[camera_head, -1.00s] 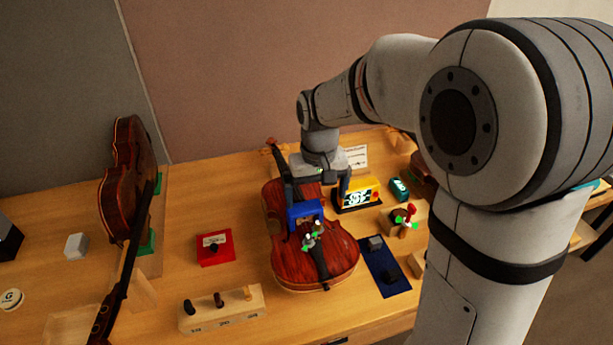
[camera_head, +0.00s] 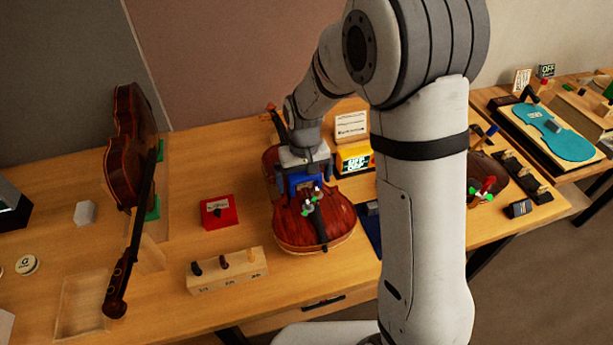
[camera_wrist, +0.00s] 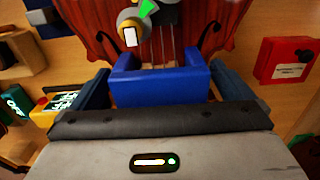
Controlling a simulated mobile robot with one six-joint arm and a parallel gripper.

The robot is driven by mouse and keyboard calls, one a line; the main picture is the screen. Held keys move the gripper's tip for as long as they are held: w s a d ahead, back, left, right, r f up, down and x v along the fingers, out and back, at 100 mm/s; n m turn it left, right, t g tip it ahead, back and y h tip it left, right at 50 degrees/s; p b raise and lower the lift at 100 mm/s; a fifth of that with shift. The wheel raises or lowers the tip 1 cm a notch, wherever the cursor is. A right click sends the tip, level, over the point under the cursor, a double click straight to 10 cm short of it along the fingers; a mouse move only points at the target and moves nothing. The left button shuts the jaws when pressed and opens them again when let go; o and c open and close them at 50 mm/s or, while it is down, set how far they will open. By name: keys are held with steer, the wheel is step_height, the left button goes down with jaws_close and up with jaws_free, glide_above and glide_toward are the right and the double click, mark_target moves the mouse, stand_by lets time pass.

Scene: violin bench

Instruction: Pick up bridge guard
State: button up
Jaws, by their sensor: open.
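The bridge guard is a blue block-like piece (camera_head: 301,182) sitting over the strings of the violin lying on the bench (camera_head: 290,237). In the wrist view the blue guard (camera_wrist: 160,85) lies between the two dark fingers. My gripper (camera_head: 304,174) is open, pointing down over the violin, with one finger on each side of the guard. In the wrist view my gripper (camera_wrist: 158,92) shows small gaps or near contact at the guard's sides; I cannot tell if it touches. The guard's far side is hidden in the head view.
A red box (camera_head: 218,212) and a wooden peg block (camera_head: 228,270) stand left of the violin. A yellow display device (camera_head: 352,158) stands close on the right. Round clips (camera_head: 312,199) sit on the strings.

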steer(key=shift+c, duration=0.6)
steer(key=c, duration=0.9)
steer(key=shift+r, duration=0.15)
